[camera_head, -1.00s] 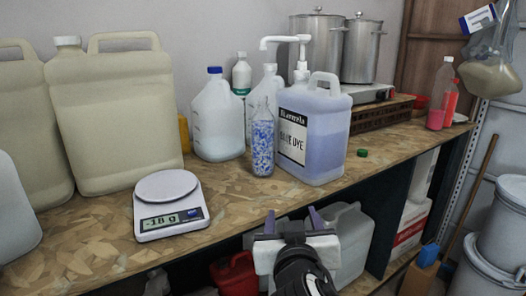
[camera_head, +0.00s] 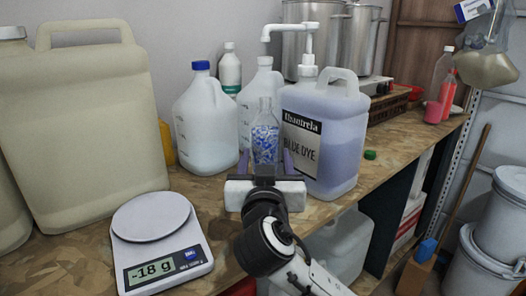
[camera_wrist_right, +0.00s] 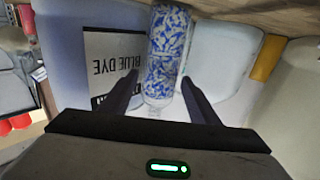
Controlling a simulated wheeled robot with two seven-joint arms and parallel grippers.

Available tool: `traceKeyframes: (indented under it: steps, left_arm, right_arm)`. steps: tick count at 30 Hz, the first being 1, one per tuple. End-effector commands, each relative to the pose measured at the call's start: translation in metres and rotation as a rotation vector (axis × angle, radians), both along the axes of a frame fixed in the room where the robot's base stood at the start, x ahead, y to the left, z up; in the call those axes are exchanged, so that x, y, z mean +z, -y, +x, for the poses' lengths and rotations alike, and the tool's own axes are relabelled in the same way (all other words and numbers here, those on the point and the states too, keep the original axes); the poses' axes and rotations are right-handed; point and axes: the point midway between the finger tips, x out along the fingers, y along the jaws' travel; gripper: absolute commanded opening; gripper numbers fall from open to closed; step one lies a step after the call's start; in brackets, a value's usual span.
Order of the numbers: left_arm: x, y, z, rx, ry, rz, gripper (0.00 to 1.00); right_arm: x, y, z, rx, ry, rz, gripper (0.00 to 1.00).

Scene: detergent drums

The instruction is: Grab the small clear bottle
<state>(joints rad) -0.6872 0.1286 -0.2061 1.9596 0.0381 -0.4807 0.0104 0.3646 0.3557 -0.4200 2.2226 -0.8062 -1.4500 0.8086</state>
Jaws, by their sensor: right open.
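The small clear bottle (camera_head: 265,132) stands upright on the wooden bench and holds blue and white bits. In the right wrist view the bottle (camera_wrist_right: 167,50) appears upside down, between the two fingers. My right gripper (camera_head: 266,166) is open, its fingers reaching toward the bottle from the front, one on each side of its lower part. I cannot tell whether the fingers touch it. The gripper also shows in the right wrist view (camera_wrist_right: 160,98). My left gripper is out of view.
The blue dye jug (camera_head: 325,130) stands close on the bottle's right. A clear jug with a blue cap (camera_head: 205,120) stands to its left, and another pump-side jug (camera_head: 258,88) behind it. A scale (camera_head: 158,243) reading -18 g sits at the front left. A green cap (camera_head: 370,155) lies right.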

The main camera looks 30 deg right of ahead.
Motion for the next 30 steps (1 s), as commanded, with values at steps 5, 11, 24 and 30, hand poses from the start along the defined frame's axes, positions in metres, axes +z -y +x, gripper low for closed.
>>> traceKeyframes:
  steps: [5, 11, 24, 30]
  left_arm:
    - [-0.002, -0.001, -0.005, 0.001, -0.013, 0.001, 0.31]
    - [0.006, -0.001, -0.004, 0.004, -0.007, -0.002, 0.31]
    - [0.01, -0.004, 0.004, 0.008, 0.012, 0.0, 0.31]
    - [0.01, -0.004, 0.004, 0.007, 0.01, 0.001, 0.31]
  right_arm:
    - [0.002, 0.008, 0.011, 0.0, 0.002, -0.001, 0.55]
    - [0.004, 0.025, 0.036, -0.003, -0.001, -0.003, 0.55]
    - [0.0, 0.034, 0.05, 0.001, -0.001, 0.002, 0.52]
    - [0.0, 0.034, 0.05, 0.001, -0.001, 0.002, 0.18]
